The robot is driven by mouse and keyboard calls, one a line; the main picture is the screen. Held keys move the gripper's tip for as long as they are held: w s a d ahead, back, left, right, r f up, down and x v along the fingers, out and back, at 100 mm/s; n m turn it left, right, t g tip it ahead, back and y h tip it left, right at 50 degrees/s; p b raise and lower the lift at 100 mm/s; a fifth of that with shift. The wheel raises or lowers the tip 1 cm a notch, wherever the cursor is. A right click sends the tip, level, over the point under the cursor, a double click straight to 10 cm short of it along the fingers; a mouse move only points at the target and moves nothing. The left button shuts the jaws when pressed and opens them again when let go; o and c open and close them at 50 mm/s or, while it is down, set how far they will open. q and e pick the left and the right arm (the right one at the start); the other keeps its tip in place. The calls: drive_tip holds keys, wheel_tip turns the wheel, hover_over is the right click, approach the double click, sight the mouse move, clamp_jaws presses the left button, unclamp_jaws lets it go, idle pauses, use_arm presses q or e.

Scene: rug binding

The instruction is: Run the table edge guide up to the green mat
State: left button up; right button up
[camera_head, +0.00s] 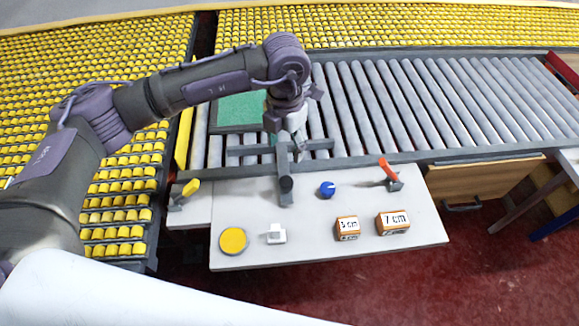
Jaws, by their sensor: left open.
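The green mat (237,108) lies flat on the grey rollers, left of my left wrist, and part of it is hidden by my arm. A dark grey guide frame (284,165) with crossbars reaches from the rollers onto the front panel, just in front of the mat; I take it to be the table edge guide. My left gripper (291,138) points down at the guide's upright part. It is open, but its fingertips are partly hidden, and I cannot tell whether they touch the guide. My right gripper is not in view.
The white panel (310,245) carries a blue knob (327,189), a yellow button (233,240), a small white switch (275,234) and two blocks marked 5 cm (347,229) and 7 cm (392,223). A yellow lever (190,189) and a red lever (389,171) flank the guide. Rollers at right are clear.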

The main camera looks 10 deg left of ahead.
sight(286, 180)
use_arm(q)
drive_tip(key=f, duration=0.2)
drive_tip(key=s+f+p, duration=0.1)
drive_tip(key=f, duration=0.2)
drive_tip(key=shift+s+d+f+p, duration=0.1)
drive_tip(key=shift+s+f+p, duration=0.15)
drive_tip(key=shift+f+p, duration=0.15)
wheel_tip(286, 180, down, 6)
drive_tip(key=shift+w+r+p, duration=0.1)
drive_tip(key=shift+w+p, duration=0.05)
drive_tip(key=shift+p, duration=0.45)
drive_tip(key=shift+f, duration=0.7)
drive_tip(key=shift+c, duration=0.6)
drive_tip(key=c, duration=0.8)
clamp_jaws()
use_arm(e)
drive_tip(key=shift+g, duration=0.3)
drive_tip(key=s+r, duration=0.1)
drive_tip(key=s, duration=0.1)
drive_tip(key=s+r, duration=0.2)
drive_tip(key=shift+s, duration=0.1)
